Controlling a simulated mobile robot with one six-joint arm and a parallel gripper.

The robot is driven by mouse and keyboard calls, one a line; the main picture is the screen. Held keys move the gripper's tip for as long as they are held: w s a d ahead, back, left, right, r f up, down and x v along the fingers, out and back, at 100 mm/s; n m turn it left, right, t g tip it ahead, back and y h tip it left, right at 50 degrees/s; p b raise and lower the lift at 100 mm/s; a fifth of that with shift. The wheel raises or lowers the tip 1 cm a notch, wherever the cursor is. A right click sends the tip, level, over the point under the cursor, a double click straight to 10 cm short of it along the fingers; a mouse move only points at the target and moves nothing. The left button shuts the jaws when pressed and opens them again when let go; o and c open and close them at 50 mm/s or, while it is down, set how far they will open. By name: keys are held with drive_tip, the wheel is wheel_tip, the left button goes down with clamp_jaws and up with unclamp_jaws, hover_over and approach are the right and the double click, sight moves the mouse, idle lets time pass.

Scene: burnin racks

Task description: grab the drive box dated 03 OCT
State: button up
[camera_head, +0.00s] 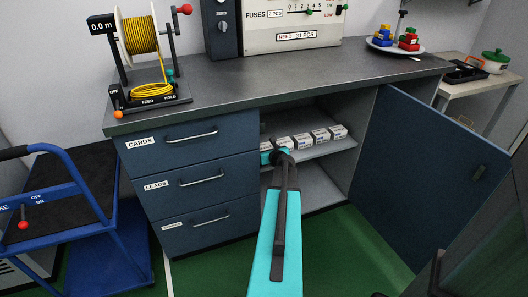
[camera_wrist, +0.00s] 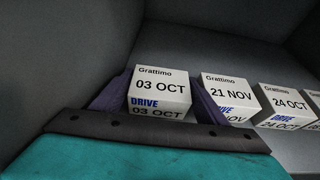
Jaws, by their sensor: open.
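The white drive box dated 03 OCT (camera_wrist: 160,85) stands upright on a shelf in the wrist view, with "Grattimo" and "DRIVE" printed on it. My gripper (camera_wrist: 163,80) is open, with one dark purple finger on each side of this box. Whether the fingers touch it I cannot tell. The lower front of the box is hidden by my gripper's body. In the head view my gripper (camera_head: 279,157) reaches into the open cabinet at the left end of the box row, where the dates are too small to read.
To the right stand similar boxes dated 21 NOV (camera_wrist: 230,95) and 24 OCT (camera_wrist: 287,102), with a small gap beside the 03 OCT box. The cabinet's side wall is close on the left. The open cabinet door (camera_head: 430,170) stands to the right of my arm.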

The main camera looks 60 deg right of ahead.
sight(264, 147)
drive_tip(key=shift+c, duration=0.2)
drive_tip(key=c, duration=0.7)
drive_tip(key=shift+c, duration=0.2)
drive_tip(key=shift+r, duration=0.1)
wheel_tip(264, 147, up, 3)
drive_tip(key=shift+r+p, duration=0.15)
drive_tip(key=shift+p, duration=0.5)
drive_tip(key=s+a+p, duration=0.5)
drive_tip(key=s+a, duration=0.5)
drive_tip(key=s, duration=0.4)
drive_tip(key=shift+s+a+p, duration=0.2)
drive_tip(key=shift+a+p, duration=0.05)
drive_tip(key=shift+p, duration=0.05)
